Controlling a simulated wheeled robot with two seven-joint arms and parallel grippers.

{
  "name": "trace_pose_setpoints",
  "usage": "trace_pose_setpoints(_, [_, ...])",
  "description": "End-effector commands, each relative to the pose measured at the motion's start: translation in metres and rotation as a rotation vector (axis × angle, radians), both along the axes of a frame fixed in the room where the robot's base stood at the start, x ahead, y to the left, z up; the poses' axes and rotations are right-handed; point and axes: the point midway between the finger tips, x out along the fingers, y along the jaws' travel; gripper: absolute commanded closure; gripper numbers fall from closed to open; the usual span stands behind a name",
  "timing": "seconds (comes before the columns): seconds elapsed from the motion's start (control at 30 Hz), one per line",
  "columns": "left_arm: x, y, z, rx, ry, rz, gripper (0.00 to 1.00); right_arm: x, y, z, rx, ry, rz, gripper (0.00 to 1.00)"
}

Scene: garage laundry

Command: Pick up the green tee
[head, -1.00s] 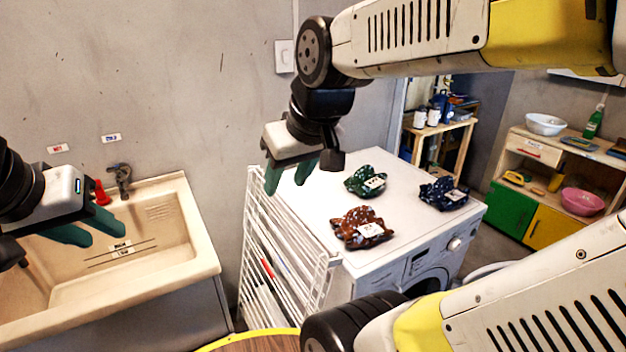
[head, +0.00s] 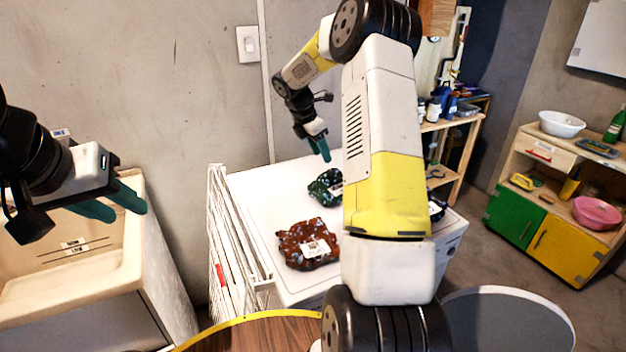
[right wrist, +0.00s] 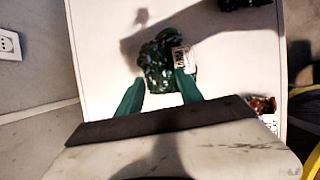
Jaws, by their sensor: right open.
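The green tee (head: 322,188) lies crumpled on top of the white washing machine (head: 262,210), with a white label at its side. It also shows in the right wrist view (right wrist: 156,62), just beyond and between the fingertips. My right gripper (head: 318,150) is open and empty above the machine top, near the tee's far side. The right wrist view shows its two green fingers (right wrist: 160,88) spread apart. My left gripper (head: 125,203) is over the sink at the left; its two green fingers look apart, with nothing between them.
A brown-red patterned garment (head: 300,252) lies in front of the green tee. A dark blue garment (head: 436,208) is mostly hidden behind my right arm. A white drying rack (head: 225,240) stands against the machine's left side.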

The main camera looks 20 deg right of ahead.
Motion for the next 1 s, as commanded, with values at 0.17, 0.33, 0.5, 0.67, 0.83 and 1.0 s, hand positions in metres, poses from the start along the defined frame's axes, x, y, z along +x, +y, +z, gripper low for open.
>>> trace_pose_setpoints(0.17, [0.000,0.000,0.000,0.000,0.000,0.000,0.64,0.003,-0.008,-0.020,-0.003,0.008,0.010,0.56])
trace_pose_setpoints(0.33, [0.000,0.000,0.000,0.000,0.000,0.000,0.64,0.004,-0.013,-0.033,-0.003,0.008,0.010,0.56])
trace_pose_setpoints(0.5, [0.000,0.000,0.000,0.000,0.000,0.000,0.64,0.007,-0.019,-0.056,-0.002,0.009,0.008,0.56])
trace_pose_setpoints(0.67, [0.000,0.000,0.000,0.000,0.000,0.000,0.64,0.009,-0.027,-0.073,-0.002,0.006,0.008,0.56])
trace_pose_setpoints(0.83, [0.000,0.000,0.000,0.000,0.000,0.000,0.64,0.010,-0.027,-0.074,-0.002,0.004,0.009,0.56])
trace_pose_setpoints(1.0, [0.000,0.000,0.000,0.000,0.000,0.000,0.64,0.009,-0.027,-0.074,-0.002,0.005,0.008,0.82])
